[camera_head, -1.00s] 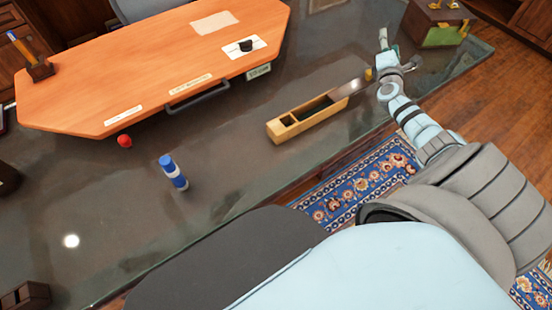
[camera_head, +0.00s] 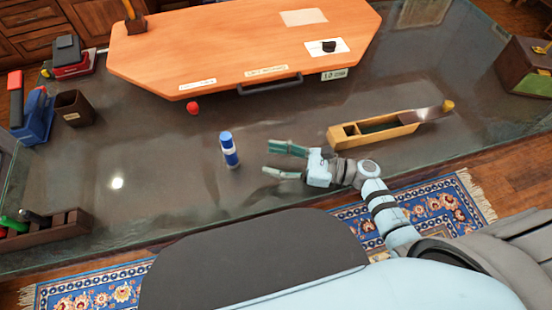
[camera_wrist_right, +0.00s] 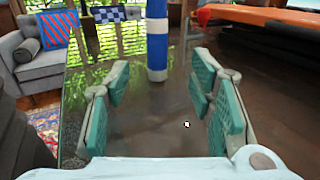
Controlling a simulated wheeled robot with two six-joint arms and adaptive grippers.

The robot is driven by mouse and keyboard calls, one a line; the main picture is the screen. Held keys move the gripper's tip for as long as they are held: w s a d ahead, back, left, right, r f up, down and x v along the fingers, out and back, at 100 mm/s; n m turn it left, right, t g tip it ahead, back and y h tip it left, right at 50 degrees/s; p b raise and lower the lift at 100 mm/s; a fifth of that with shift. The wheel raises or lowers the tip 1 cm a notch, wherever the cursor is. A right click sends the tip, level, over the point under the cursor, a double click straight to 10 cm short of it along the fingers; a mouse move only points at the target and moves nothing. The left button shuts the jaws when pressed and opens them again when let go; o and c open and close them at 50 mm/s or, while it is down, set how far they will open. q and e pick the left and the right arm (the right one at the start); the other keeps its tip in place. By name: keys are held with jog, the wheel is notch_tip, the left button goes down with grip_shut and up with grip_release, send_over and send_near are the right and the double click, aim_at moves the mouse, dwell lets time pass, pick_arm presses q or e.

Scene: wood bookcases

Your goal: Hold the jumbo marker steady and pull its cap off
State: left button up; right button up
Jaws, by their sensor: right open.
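The jumbo marker (camera_head: 229,150) stands upright on the dark glass tabletop, blue at the top with a white band and blue below. In the right wrist view the marker (camera_wrist_right: 157,45) stands ahead, between the lines of the fingers but beyond their tips, and its top is cut off by the frame. My right gripper (camera_head: 285,161) is open and empty, to the right of the marker and apart from it, its fingers pointing toward it. My left gripper is in neither view.
An orange raised board (camera_head: 230,55) lies behind the marker, with a red ball-like object (camera_head: 193,108) at its front edge. A wooden box (camera_head: 372,133) lies right of my gripper. A pen tray (camera_head: 45,231) and a dark cup (camera_head: 74,107) stand left. The tabletop around the marker is clear.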

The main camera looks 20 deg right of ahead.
aim_at(236, 155)
jog(key=x, duration=1.2)
jog(key=shift+s+a+f, duration=0.1)
jog(key=shift+s+f, duration=0.05)
jog(key=shift+s, duration=0.05)
grip_shut()
jog(key=shift+c, duration=0.2)
grip_release()
